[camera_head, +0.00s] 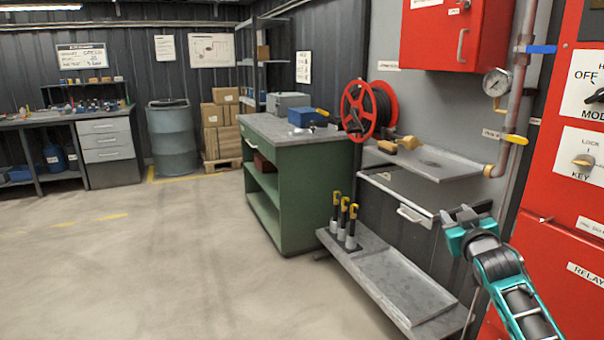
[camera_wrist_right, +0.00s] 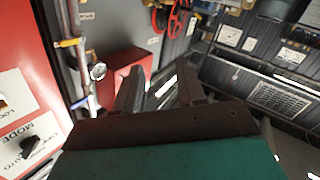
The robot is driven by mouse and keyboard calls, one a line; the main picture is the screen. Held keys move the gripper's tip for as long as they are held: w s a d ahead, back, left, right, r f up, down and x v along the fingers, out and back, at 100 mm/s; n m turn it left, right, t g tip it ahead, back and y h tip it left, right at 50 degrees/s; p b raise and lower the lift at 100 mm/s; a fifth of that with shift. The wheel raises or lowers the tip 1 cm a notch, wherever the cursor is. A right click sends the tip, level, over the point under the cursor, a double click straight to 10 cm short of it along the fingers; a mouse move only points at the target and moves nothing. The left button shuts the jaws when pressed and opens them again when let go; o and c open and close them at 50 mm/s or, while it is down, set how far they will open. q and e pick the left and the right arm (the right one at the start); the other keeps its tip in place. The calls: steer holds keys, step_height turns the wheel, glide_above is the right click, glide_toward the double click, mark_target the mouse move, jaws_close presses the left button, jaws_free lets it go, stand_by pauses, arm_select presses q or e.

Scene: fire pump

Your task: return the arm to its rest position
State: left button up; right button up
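My right gripper (camera_head: 464,212) is at the lower right of the head view, on its teal and black arm. It appears in front of the wall beside the red control panel (camera_head: 572,165), with the lower grey shelf (camera_head: 400,285) to its left. In the right wrist view the gripper's two dark fingers (camera_wrist_right: 160,88) stand apart with nothing between them, so it is open and empty. My left gripper and left arm are not in view.
A grey wall shelf (camera_head: 440,168), a pressure gauge (camera_head: 496,82) and a pipe with a yellow valve handle (camera_head: 515,140) are near my right gripper. A green workbench (camera_head: 310,190) stands left of the shelves. The floor (camera_head: 130,270) at left is clear.

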steer(key=s+a+f+n+g+y, duration=0.1)
steer(key=s+a+f+y, duration=0.1)
steer(key=s+a+f, duration=0.45)
steer(key=s+a+f+g+y, duration=0.1)
steer(key=s+a+f+g, duration=0.15)
steer(key=s+f, duration=0.7)
steer(key=s+a+f+g, duration=0.1)
steer(key=s+a+f, duration=0.2)
steer(key=s, duration=0.4)
steer(key=s+a+f+g+y, duration=0.1)
steer(key=s+a+f, duration=0.2)
steer(key=s+f, duration=0.2)
steer(key=s+a+f+m+g, duration=0.1)
steer(key=s+a+f, duration=0.2)
steer(key=s, duration=0.6)
step_height(320, 180, down, 2)
steer(key=shift+s+f, duration=0.1)
steer(key=shift+s, duration=0.1)
